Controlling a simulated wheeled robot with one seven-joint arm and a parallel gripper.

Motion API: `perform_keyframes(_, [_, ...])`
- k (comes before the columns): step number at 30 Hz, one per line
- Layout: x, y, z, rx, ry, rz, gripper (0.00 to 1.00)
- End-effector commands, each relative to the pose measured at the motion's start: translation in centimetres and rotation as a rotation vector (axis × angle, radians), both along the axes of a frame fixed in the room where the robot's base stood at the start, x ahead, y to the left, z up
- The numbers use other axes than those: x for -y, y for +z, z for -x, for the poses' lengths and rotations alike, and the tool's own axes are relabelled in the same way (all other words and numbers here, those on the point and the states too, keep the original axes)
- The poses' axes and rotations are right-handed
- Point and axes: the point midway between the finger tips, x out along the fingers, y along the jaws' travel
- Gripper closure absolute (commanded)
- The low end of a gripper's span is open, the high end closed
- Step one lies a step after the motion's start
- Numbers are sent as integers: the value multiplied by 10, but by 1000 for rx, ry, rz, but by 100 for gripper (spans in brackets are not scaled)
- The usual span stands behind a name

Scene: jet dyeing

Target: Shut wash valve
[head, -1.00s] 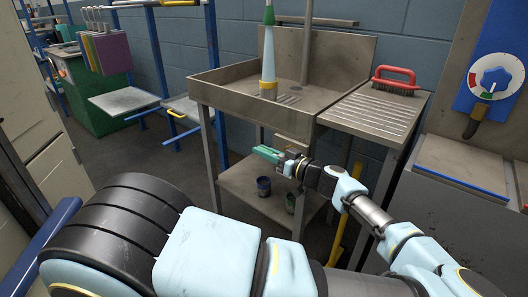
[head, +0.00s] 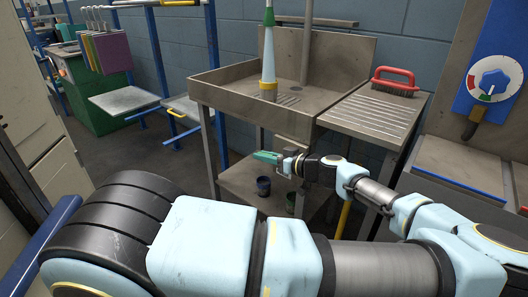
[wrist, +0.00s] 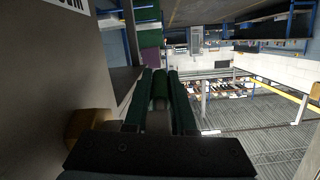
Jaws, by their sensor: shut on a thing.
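My gripper (head: 266,156) is low in front of the steel sink, under its front rim, with its green fingers pointing left. A brass-coloured block (wrist: 88,128) is to the left of the fingers, close to the grey panel. In the head view the gripper hides the handle, and I cannot tell whether it belongs to the wash valve.
The steel sink (head: 200,88) has a lower shelf (head: 240,186) with a dark blue pot (head: 263,186) below my gripper. A red-handled brush (head: 396,84) lies on the drainboard. Open floor is at left.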

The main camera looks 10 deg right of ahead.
Motion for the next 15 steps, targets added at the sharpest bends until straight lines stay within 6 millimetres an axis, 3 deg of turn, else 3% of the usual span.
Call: perform_keyframes(15, [10, -22, 9, -354, 2, 345, 100])
